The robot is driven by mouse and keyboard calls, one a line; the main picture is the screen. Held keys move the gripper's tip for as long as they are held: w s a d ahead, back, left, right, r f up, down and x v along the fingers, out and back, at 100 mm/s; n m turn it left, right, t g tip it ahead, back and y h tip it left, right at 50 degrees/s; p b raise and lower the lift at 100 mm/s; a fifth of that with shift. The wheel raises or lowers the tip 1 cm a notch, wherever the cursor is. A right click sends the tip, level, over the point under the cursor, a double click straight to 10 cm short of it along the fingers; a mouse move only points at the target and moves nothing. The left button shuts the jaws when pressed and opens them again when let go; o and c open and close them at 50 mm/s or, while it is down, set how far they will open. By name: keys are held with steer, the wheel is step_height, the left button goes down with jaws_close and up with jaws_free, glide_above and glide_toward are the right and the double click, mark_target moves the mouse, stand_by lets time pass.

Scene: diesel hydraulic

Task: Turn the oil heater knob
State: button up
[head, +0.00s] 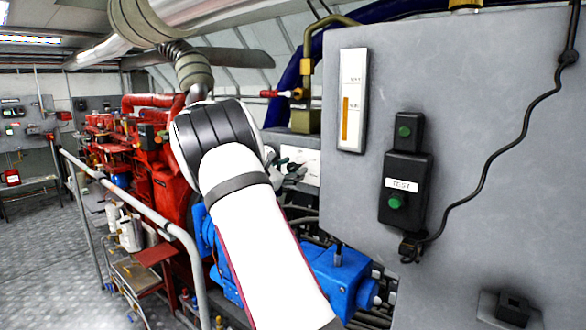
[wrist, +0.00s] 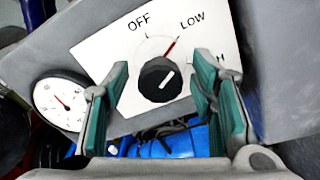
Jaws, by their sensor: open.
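The oil heater knob (wrist: 158,84) is round and black with a white mark slanting up to the right. It sits on a white plate (wrist: 100,40) marked OFF and LOW, with a thin red line near LOW. A third label at right is mostly hidden by a finger. My gripper (wrist: 161,66) is open, with one teal-padded finger on each side of the knob and visible gaps between. In the head view my gripper (head: 283,169) is small beside the white plate (head: 308,160), and the knob cannot be made out there.
A round white gauge (wrist: 61,102) lies left of the plate. A large grey cabinet (head: 480,120) with a black green-button switch box (head: 405,185) stands right of my arm. Blue machinery (head: 340,278) is below, and a metal railing (head: 130,200) runs along the left.

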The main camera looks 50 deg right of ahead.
steer(key=shift+d, duration=0.3)
steer(key=c, duration=1.2)
steer(key=n, duration=0.6)
steer(key=shift+w, duration=0.1)
steer(key=n, duration=0.5)
steer(key=shift+n, duration=0.4)
